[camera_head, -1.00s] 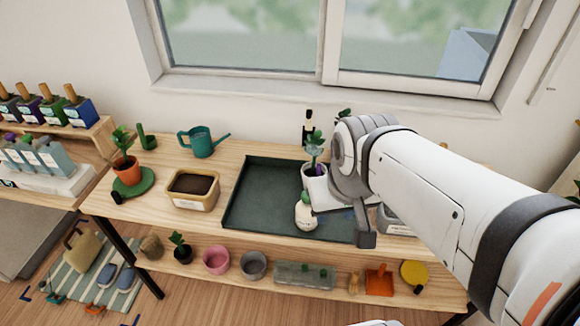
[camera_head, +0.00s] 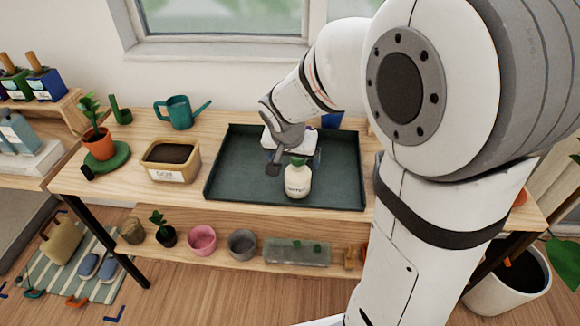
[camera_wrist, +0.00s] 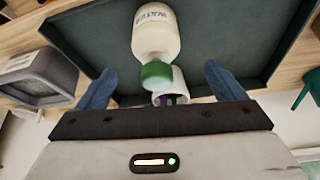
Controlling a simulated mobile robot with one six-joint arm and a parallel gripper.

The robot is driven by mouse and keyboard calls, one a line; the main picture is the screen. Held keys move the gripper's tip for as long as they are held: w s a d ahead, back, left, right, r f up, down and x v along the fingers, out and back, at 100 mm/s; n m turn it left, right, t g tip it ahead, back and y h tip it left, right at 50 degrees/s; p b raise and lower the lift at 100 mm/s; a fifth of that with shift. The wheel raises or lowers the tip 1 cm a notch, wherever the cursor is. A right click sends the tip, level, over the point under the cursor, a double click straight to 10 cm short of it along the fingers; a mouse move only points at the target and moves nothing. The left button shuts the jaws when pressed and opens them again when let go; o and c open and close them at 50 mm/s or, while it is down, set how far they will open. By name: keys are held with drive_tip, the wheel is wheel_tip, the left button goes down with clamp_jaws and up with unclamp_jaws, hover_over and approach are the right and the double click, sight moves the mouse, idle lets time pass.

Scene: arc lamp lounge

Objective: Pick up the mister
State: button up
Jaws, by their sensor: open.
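The mister (camera_head: 297,181) looks to be the cream bottle with a green top and a printed label.
A tan soil planter (camera_head: 171,160), a teal watering can (camera_head: 180,112) and a potted plant (camera_head: 99,145) stand left of the tray. A grey container (camera_wrist: 38,78) is beside it in the wrist view.

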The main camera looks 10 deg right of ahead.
sight(298, 167)
drive_tip(key=x, duration=0.7)
drive_tip(key=shift+w+d, duration=0.15)
drive_tip(key=shift+d, duration=0.25)
drive_tip(key=shift+c, duration=0.4)
drive_tip(key=c, duration=1.2)
